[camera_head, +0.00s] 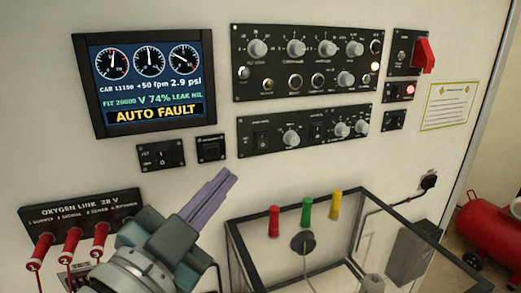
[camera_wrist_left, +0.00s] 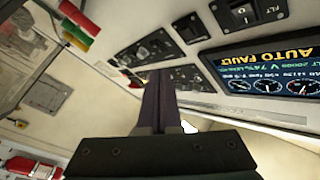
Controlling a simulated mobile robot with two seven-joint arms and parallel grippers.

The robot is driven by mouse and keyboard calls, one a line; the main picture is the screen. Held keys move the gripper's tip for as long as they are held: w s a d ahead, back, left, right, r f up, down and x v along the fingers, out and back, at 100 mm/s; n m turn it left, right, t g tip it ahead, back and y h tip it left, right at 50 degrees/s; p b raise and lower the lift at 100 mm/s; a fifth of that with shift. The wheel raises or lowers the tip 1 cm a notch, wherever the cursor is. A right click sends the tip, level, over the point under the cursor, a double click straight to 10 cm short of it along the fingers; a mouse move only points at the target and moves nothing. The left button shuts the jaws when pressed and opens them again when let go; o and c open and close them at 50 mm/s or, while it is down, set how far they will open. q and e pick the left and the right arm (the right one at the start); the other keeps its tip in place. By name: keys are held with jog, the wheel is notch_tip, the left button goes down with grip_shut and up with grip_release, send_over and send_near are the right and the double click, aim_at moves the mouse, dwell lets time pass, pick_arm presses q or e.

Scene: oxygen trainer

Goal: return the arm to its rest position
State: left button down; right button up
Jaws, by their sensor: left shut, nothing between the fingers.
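My left gripper (camera_head: 217,187) comes in from the lower left in the head view. Its purple fingers are together and empty, pointing up and right in front of the white panel wall (camera_head: 205,90). It stands below the small switches and between the oxygen link block and the clear box. In the left wrist view the shut fingers (camera_wrist_left: 158,95) rise from the dark gripper body, with the panel beyond. I cannot see my right gripper.
A screen (camera_head: 148,83) reads AUTO FAULT. Knob panels (camera_head: 305,62) are to its right. The oxygen link block (camera_head: 80,208) with red plugs is at lower left. A clear box (camera_head: 235,240) with a dark frame is at lower right. A red tank (camera_head: 490,232) stands far right.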

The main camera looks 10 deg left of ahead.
pick_arm(q)
jog(key=s+a+f+n+g+y+p, duration=0.3)
jog(key=s+a+f+n+g+y, duration=0.15)
jog(key=s+a+n+g, duration=0.3)
jog(key=s+d+f+g+p, duration=0.1)
jog(key=s+g, duration=0.7)
jog(key=s, duration=0.8)
jog(key=shift+d+h+p, duration=0.35)
jog(key=shift+d+h, duration=0.1)
jog(key=shift+d, duration=0.05)
jog(key=shift+s, duration=0.1)
